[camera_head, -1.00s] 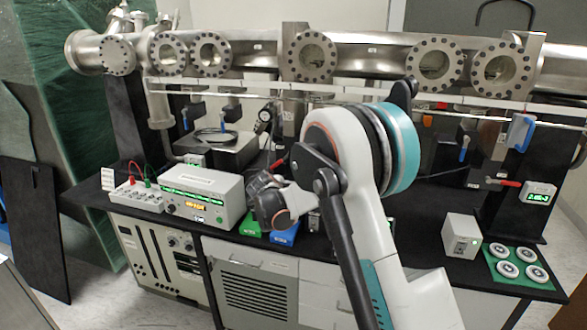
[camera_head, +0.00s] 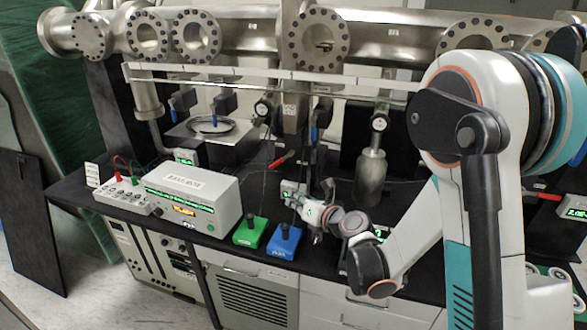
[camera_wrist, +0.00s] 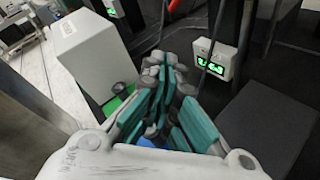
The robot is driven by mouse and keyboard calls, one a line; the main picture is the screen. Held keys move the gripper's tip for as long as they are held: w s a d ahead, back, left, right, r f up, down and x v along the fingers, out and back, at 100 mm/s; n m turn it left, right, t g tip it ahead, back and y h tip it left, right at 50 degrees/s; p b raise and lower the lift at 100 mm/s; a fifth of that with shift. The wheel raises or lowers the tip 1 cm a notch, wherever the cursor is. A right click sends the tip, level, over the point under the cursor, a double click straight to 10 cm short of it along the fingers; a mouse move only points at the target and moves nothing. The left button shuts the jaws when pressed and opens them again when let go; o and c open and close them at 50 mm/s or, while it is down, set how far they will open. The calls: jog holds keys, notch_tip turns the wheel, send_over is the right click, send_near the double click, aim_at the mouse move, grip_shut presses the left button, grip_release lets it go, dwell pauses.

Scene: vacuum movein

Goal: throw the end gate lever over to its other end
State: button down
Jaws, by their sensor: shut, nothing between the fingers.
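Two red lever handles show in the head view: one at the middle (camera_head: 283,160), behind the bench instruments, and one at the right (camera_head: 541,197), partly behind my arm. I cannot tell which is the end gate lever. My gripper (camera_head: 299,200) is over the bench, just right of the green and blue boxes, and apart from both red handles. In the wrist view my gripper (camera_wrist: 166,62) has its teal-padded fingers together with nothing between them.
A green-display instrument (camera_head: 190,199) stands left of a green box (camera_head: 250,231) and a blue box (camera_head: 284,241) with black knobs. A small display box (camera_wrist: 215,60) is close to my fingers' right. Steel pipework (camera_head: 260,42) runs behind. A metal cylinder (camera_head: 371,175) hangs right of my gripper.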

aim_at(281, 160)
jog(key=w+a+m+b, duration=0.2)
jog(key=w+a+b, duration=0.1)
jog(key=w, duration=0.9)
jog(key=shift+a+r+t, duration=0.2)
jog(key=shift+a+t, duration=0.1)
jog(key=shift+a, duration=0.55)
jog(key=shift+w+y, duration=0.15)
jog(key=shift+y, duration=0.15)
jog(key=shift+a+m+t, duration=0.15)
jog(key=shift+m+t, duration=0.15)
